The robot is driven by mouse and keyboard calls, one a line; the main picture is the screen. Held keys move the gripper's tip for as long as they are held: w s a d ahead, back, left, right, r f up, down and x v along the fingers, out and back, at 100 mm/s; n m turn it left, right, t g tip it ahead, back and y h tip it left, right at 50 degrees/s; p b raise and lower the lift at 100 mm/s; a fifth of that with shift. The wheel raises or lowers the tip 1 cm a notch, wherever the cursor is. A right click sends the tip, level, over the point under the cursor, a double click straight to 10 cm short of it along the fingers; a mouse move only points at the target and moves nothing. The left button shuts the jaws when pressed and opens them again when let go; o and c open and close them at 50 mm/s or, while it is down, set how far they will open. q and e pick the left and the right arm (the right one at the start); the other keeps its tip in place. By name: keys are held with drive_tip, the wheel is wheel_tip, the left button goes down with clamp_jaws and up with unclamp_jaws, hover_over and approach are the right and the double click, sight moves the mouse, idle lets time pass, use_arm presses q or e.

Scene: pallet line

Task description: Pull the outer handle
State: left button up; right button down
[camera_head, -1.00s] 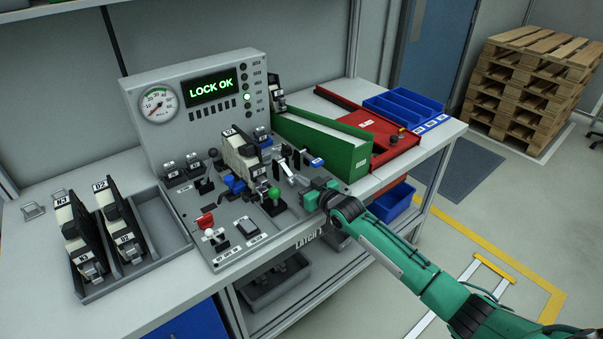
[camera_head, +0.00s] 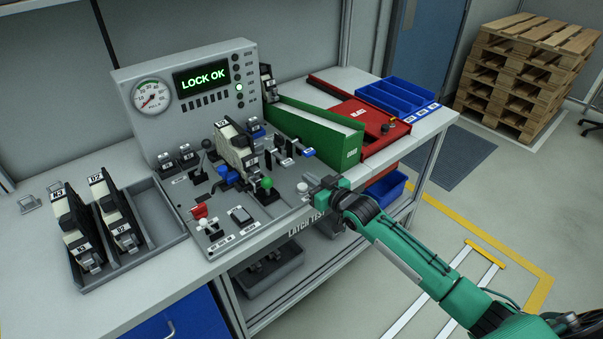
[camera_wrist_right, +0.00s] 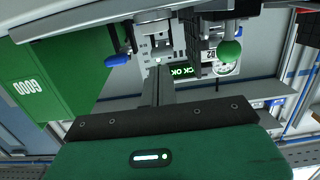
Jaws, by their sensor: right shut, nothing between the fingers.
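A grey test panel (camera_head: 182,196) carries several levers and switches, with a black-and-cream module (camera_head: 236,150) mounted at its middle. A green-knobbed lever (camera_head: 265,184) and a blue-tipped lever (camera_head: 302,150) stand on its right half. A small pale knob (camera_head: 303,187) sits at the panel's right front, close to my right gripper (camera_head: 313,183). I cannot tell which part is the outer handle. My right gripper is shut and empty at the front edge. In the right wrist view its fingers (camera_wrist_right: 157,87) point at the panel, between the blue tip (camera_wrist_right: 116,60) and the green knob (camera_wrist_right: 230,51). My left gripper is out of view.
The display (camera_head: 202,78) reads LOCK OK beside a round gauge (camera_head: 152,97). A green bin (camera_head: 322,142), a red tray (camera_head: 372,150) and blue bins (camera_head: 385,98) lie to the right. A grey tray (camera_head: 160,222) with two modules is at the left. Clear floor lies right of the bench.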

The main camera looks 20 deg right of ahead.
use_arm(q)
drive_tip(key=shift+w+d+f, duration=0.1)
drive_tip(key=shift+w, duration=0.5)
use_arm(e)
drive_tip(key=v, duration=0.3)
drive_tip(key=shift+s+d+f, duration=0.15)
drive_tip(key=shift+s+f, duration=0.2)
drive_tip(key=shift+s, duration=0.05)
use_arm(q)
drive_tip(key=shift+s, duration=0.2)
